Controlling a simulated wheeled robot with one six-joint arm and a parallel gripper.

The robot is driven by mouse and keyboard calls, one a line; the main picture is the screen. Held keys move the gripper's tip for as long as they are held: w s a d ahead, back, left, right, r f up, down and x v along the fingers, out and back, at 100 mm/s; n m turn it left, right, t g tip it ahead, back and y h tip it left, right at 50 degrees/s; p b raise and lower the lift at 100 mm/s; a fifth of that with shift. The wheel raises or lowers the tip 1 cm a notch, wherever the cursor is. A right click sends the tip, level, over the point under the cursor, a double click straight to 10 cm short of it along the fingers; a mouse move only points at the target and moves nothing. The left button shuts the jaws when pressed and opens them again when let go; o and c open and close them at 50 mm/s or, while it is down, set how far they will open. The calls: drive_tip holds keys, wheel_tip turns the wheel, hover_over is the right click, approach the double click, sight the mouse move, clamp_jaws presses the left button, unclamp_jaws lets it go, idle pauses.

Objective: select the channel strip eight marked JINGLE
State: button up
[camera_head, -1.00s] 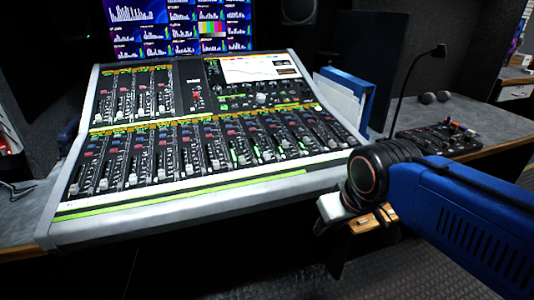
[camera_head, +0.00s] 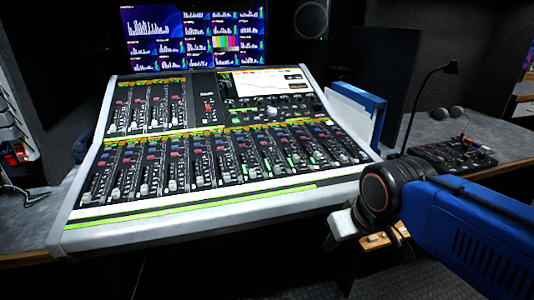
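The mixing console (camera_head: 215,226) stands tilted on the desk in the middle of the view. It has a long lower row of channel strips (camera_head: 225,160) with faders and red and blue buttons, and a shorter row at the upper left. The strip labels are too small to read, so I cannot tell which one is marked JINGLE. My blue arm reaches in from the right, with its dark wrist joint in front of the console's lower right corner. My gripper's fingertips are not clearly visible; a pale part of the wrist shows below the joint.
A blue binder (camera_head: 357,112) with white papers stands right of the console. A small black control box (camera_head: 450,157) and a gooseneck lamp (camera_head: 428,100) are on the right desk. Monitors (camera_head: 195,38) and a speaker (camera_head: 311,19) are behind the console.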

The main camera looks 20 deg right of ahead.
idle(0.3)
clamp_jaws()
idle(1.6)
